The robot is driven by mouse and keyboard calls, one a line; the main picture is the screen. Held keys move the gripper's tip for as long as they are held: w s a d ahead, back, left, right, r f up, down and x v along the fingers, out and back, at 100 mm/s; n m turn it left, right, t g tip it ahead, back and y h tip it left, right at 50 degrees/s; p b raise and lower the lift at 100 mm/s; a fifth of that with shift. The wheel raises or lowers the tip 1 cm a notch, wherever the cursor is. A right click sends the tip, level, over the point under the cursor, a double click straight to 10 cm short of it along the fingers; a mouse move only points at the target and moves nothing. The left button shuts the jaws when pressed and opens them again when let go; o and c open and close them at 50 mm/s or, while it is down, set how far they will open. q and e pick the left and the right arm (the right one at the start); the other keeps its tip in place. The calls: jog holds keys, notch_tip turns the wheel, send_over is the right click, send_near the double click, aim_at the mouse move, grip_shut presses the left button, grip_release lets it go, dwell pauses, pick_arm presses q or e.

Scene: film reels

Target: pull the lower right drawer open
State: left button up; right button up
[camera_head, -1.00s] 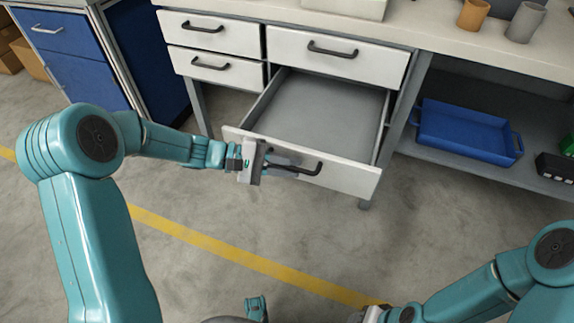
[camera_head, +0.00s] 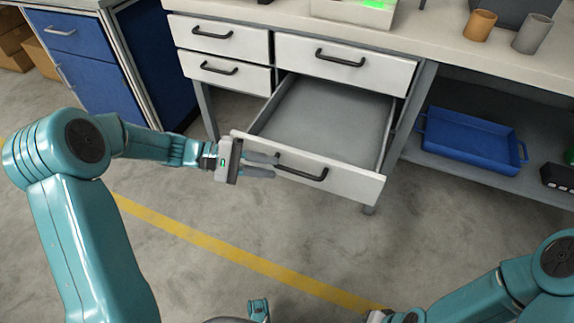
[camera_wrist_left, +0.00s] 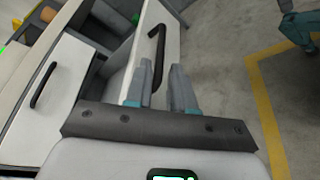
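The lower right drawer (camera_head: 330,178) stands pulled far out of the white cabinet, and its grey inside looks empty. Its dark bar handle (camera_head: 302,168) is on the front panel. My left gripper (camera_head: 273,166) is open, its two grey fingers apart beside the left end of the handle. In the left wrist view the fingers (camera_wrist_left: 160,78) are spread, with the handle (camera_wrist_left: 158,60) appearing between and beyond them. They do not grip it. My right gripper (camera_head: 378,316) shows only slightly at the bottom edge; its fingers cannot be made out.
Three closed drawers show: upper left (camera_head: 215,37), lower left (camera_head: 222,71) and upper right (camera_head: 345,61). A blue tray (camera_head: 470,140) lies on the shelf at right. A blue cabinet (camera_head: 75,65) stands at left. The floor before the drawer is clear.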

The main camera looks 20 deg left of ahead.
pick_arm(q)
jog(key=p+v, duration=0.1)
jog(key=v, duration=0.8)
jog(key=shift+a+p, duration=0.3)
jog(key=s+d+f+m+g+y, duration=0.1)
jog(key=s+d+f+m+y, duration=0.25)
jog(key=s+d+f, duration=0.4)
jog(key=s+d+f+m+g+y, duration=0.2)
jog(key=s+d+f+y, duration=0.25)
jog(key=f, duration=0.65)
jog(key=s+d+f+m+g+y, duration=0.1)
jog(key=s+d+f+m+y, duration=0.2)
jog(key=s+d+f, duration=0.35)
notch_tip(320, 180, up, 21)
jog(key=w+p, duration=0.1)
jog(key=p, duration=2.2)
jog(key=shift+w+r+p, duration=0.25)
jog(key=shift+w+p, duration=0.1)
jog(key=shift+a+n, duration=0.1)
jog(key=shift+n, duration=0.15)
